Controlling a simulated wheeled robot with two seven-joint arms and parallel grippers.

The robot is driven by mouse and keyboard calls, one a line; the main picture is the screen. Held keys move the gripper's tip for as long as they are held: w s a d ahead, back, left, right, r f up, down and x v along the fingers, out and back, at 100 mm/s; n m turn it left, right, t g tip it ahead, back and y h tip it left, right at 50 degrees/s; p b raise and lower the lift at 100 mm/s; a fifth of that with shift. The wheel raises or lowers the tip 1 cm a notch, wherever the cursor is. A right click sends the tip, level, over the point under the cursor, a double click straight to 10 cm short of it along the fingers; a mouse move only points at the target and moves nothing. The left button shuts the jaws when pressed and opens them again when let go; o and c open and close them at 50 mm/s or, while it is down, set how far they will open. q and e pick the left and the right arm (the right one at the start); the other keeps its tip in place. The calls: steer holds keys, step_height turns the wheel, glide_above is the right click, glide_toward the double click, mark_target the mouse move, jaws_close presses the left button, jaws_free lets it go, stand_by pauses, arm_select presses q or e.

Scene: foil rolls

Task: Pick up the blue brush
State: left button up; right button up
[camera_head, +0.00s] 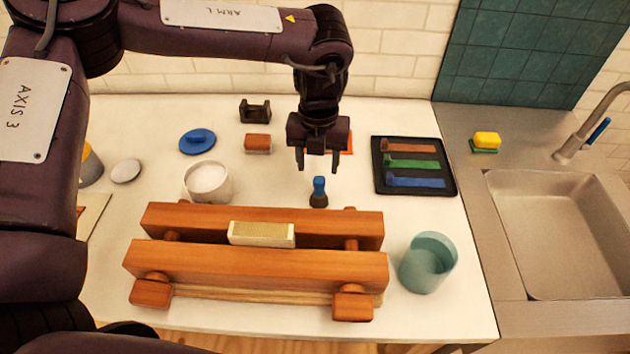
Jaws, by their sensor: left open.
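The blue brush (319,191) stands on the white table, behind the wooden rack. It has a blue handle on top and a dark lower end. My left gripper (318,166) comes down from above and points at the table. Its two fingers are apart, with nothing between them. In the picture the fingertips are just above the top of the brush, and they look apart from it. My right gripper is not in view.
A wooden rack (260,265) with a pale block (262,234) stands in front. A teal cup (428,263), a black tray (444,181) with coloured pieces, a white bowl (207,182) and a blue lid (197,141) stand around. A sink (560,230) is at right.

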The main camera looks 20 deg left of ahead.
mark_target(319, 179)
arm_select(q)
steer(key=f, duration=0.1)
steer(key=f+p, duration=0.1)
steer(key=f, duration=0.1)
steer(key=shift+s+d+p, duration=0.25)
steer(key=shift+p, duration=0.15)
step_height(319, 179, down, 3)
steer(key=shift+w+f+p, duration=0.15)
steer(key=shift+f+p, duration=0.05)
steer(key=shift+p, duration=0.2)
steer(key=c, duration=1)
steer(key=shift+c, duration=0.4)
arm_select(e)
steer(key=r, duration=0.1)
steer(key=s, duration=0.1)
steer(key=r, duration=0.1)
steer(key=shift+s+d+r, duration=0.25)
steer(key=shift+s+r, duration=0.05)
arm_select(q)
steer(key=shift+r, duration=0.1)
